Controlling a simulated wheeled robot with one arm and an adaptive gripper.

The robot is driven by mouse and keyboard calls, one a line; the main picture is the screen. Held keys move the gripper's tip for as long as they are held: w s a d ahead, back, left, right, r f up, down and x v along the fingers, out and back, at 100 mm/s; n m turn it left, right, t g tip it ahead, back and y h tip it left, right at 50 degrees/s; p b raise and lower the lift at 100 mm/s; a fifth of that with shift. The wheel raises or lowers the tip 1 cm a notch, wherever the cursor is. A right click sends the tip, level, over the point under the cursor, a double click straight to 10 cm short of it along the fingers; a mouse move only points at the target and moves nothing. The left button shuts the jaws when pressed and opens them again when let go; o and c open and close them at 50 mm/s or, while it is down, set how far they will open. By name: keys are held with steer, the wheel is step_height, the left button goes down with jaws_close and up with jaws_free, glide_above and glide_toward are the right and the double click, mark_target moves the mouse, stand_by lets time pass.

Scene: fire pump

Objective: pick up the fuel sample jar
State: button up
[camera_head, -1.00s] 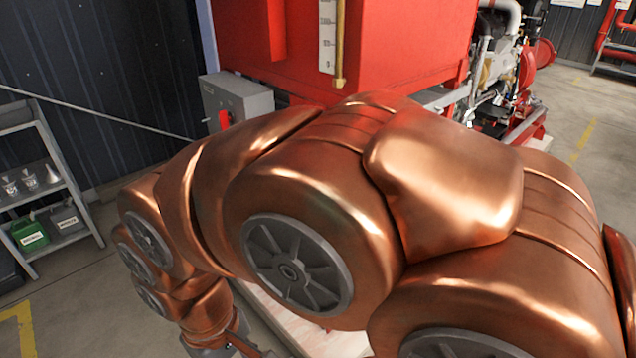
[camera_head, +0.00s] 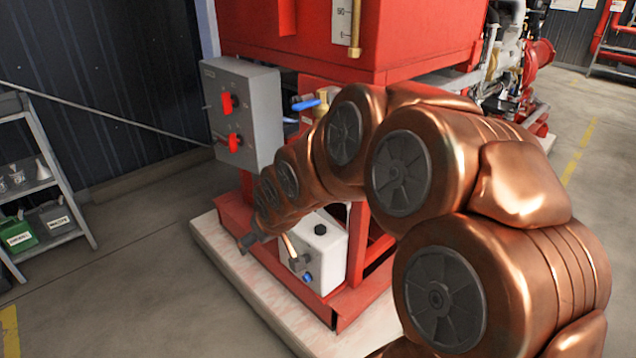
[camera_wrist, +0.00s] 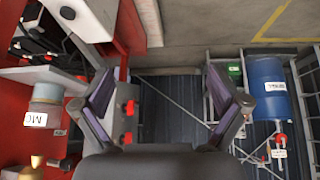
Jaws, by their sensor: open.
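I cannot clearly make out the fuel sample jar in the head view, where my arm hides part of the red stand. In the wrist view, which is upside down, a small grey-and-peach cylinder (camera_wrist: 47,96) with a white label sits by the red frame at the left. It may be the jar, but I cannot be sure. My gripper (camera_wrist: 165,102) is open and empty, with its two fingers wide apart. The cylinder lies outside the fingers, to the left and apart from them.
A grey control box (camera_head: 243,118) with red switches is close to my arm. A blue-handled brass valve (camera_head: 318,104) sits under the red tank (camera_head: 405,35). A white canister (camera_head: 333,265) stands in the red frame. Shelving (camera_head: 62,185) is at left, with open floor between.

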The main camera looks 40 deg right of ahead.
steer(key=w+d+f+t+b, duration=0.3)
steer(key=w+d, duration=0.2)
steer(key=d, duration=0.2)
steer(key=d+m+t+h+b, duration=0.1)
steer(key=d+t+h+b, duration=0.1)
steer(key=d, duration=0.4)
steer(key=w+d+r+m+t+h+b, duration=0.1)
steer(key=d+t+h+b, duration=0.1)
steer(key=d+b, duration=0.2)
steer(key=d+r+m+t+h+b, duration=0.1)
steer(key=d+t+h+b, duration=0.1)
steer(key=d, duration=0.8)
steer(key=shift+w+t+b, duration=0.3)
steer(key=shift+t+b, duration=0.1)
steer(key=shift+t, duration=0.1)
steer(key=shift+w+d+r, duration=0.1)
steer(key=shift+w+d, duration=0.2)
steer(key=shift+w, duration=0.1)
steer(key=shift+x, duration=0.9)
steer(key=x, duration=0.3)
steer(key=shift+w+a+r, duration=0.2)
steer(key=shift+w+r, duration=0.05)
steer(key=shift+r, duration=0.05)
steer(key=shift+x, duration=0.85)
steer(key=shift+c, duration=0.2)
